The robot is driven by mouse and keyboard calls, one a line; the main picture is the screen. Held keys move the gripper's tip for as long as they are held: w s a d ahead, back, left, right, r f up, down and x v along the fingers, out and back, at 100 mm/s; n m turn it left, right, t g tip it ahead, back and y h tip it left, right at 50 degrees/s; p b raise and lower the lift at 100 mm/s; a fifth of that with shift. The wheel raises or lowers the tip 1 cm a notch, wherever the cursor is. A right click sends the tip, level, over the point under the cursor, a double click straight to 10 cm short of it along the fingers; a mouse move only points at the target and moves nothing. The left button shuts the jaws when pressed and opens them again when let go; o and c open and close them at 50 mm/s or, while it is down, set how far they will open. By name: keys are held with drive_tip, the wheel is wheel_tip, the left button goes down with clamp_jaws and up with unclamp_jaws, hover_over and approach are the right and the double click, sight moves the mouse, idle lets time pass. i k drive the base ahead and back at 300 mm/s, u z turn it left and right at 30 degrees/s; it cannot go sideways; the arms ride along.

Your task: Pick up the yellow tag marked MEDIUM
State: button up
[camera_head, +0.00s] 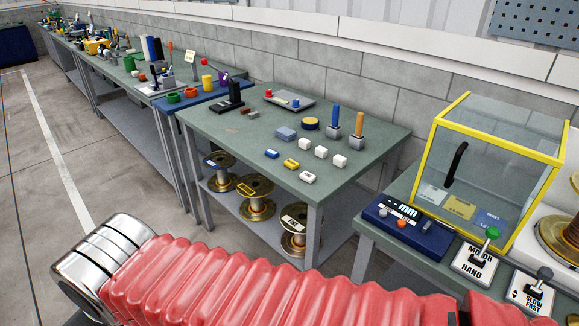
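A small yellow tag (291,163) lies on the green top of the middle table, near its front edge. It lies between a blue tag (271,153) and a white tag (307,177); the lettering on it is too small to read. Another yellow label shows on a spool (256,187) on the shelf below. My red-sleeved arm and its metal joint cross the bottom of the view. My gripper is not in view.
White cubes (321,152) stand close behind the tags on the table (222,129). A yellow-framed clear case (503,150) and a lever panel (474,262) stand at right.

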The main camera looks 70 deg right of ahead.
sight(290, 163)
drive_tip(key=i, duration=2.35)
drive_tip(key=z, duration=2.65)
